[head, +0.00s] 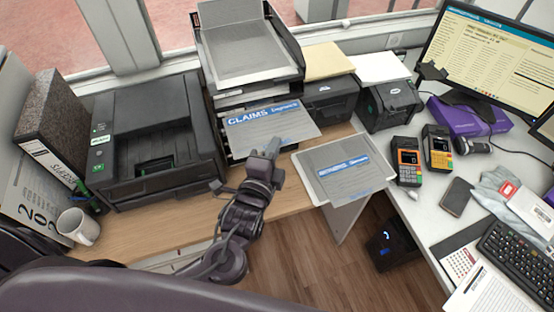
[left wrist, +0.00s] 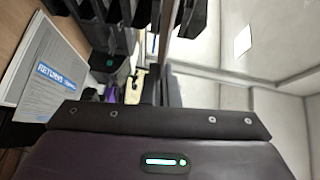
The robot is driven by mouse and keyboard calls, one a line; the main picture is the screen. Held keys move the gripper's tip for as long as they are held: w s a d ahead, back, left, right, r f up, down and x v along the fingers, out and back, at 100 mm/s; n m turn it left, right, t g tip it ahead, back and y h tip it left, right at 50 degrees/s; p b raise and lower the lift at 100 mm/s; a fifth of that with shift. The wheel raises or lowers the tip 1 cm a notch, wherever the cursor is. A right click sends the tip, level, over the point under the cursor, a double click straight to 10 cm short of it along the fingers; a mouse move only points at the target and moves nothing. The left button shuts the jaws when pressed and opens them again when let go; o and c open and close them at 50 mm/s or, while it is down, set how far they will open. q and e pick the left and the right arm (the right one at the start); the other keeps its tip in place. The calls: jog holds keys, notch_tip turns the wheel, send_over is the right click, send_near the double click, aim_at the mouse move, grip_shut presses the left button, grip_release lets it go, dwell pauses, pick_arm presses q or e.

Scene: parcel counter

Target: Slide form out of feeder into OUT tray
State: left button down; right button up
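A grey form headed CLAIMS (head: 262,120) sticks out toward me from a low slot of the black tray stack (head: 250,52). My left gripper (head: 270,146) is at the form's front edge and overlaps it in the head view. Whether its fingers are apart or closed on the paper is hidden. A second grey form headed RETURNS (head: 343,163) lies at the counter's front edge; it also shows in the left wrist view (left wrist: 50,88). I see no readable feeder or OUT label. My right gripper is not in view.
A black printer (head: 150,125) stands left of the stack, with a binder (head: 52,125) and white mug (head: 78,227). Two small black machines (head: 330,100) (head: 388,102) stand to the right. Card terminals (head: 407,160) and a phone (head: 456,197) lie right of the RETURNS form.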

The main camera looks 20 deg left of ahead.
aim_at(263, 127)
pick_arm(q)
jog(key=shift+w+a+f, duration=0.1)
jog(key=shift+w+a, duration=0.2)
jog(key=shift+w, duration=0.1)
jog(key=shift+w+a+b, duration=0.8)
jog(key=shift+w+b, duration=0.05)
jog(key=shift+w, duration=0.15)
jog(key=shift+w+a+b, duration=0.3)
jog(key=shift+w+a, duration=0.05)
jog(key=shift+w, duration=0.2)
jog(key=shift+w+a+b, duration=0.25)
jog(key=shift+w+a, duration=0.05)
jog(key=shift+w, duration=0.2)
jog(key=shift+w+a, duration=0.5)
jog(key=shift+w, duration=0.2)
jog(key=shift+w+a, duration=0.4)
jog(key=shift+w, duration=0.15)
jog(key=w+a, duration=0.2)
jog(key=shift+w, duration=0.4)
jog(key=shift+w+a, duration=0.15)
jog(key=shift+w, duration=0.15)
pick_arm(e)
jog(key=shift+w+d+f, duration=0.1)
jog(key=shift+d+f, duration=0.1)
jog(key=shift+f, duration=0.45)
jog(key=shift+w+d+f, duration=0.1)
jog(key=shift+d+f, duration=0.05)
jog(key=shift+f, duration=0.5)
